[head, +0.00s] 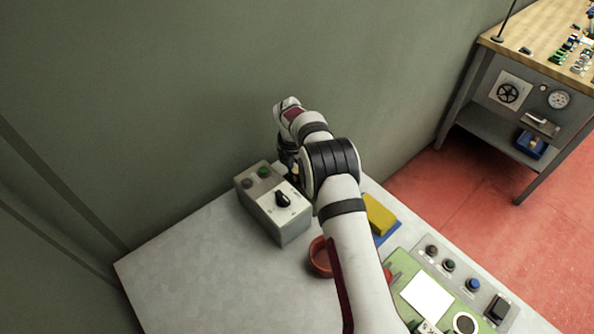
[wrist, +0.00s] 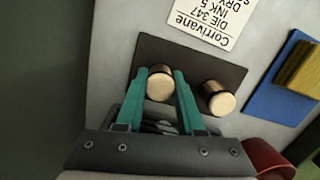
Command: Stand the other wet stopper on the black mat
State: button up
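In the wrist view, two cork stoppers with pale round ends and dark sides are at the black mat (wrist: 205,72). One stopper (wrist: 160,88) sits between the teal fingers of my gripper (wrist: 160,74), with both fingers close against its sides and no clear gap. The other stopper (wrist: 220,102) stands on the mat to the right, apart from the fingers. Whether the stopper in the fingers rests on the mat or is just above it cannot be told. In the head view my arm and the grey box largely hide the gripper and mat.
A white label card (wrist: 212,18) lies beyond the mat. A yellow block (head: 379,215) rests on a blue pad (head: 388,237). A red bowl (head: 320,260) stands near my arm. A grey switch box (head: 276,210) stands left of it. The table's left front is clear.

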aim_at(294, 172)
jog(key=o, duration=0.4)
jog(key=shift+o, duration=0.2)
jog(key=shift+r, duration=0.1)
jog(key=s+d+r+m, duration=0.2)
jog(key=s+r+m, duration=0.1)
jog(key=r, duration=0.6)
jog(key=s+d+r+m, duration=0.1)
jog(key=s+r+m, duration=0.2)
jog(key=r, duration=0.6)
jog(key=s+d+r+m+g+y, duration=0.1)
jog(key=s+d+r+m, duration=0.2)
jog(key=s+m, duration=0.35)
jog(key=s+d+r+m, duration=0.3)
jog(key=s+m, duration=0.3)
jog(key=s, duration=0.2)
jog(key=s+d+f+m, duration=0.1)
jog(key=s+m, duration=0.7)
jog(key=s, duration=0.2)
jog(key=s+d+f+m+y, duration=0.1)
jog(key=s+f+m, duration=0.1)
jog(key=s+m, duration=0.6)
jog(key=s, duration=0.2)
jog(key=shift+s+f+y, duration=0.25)
jog(key=shift+s+y, duration=0.05)
jog(key=shift+s, duration=0.05)
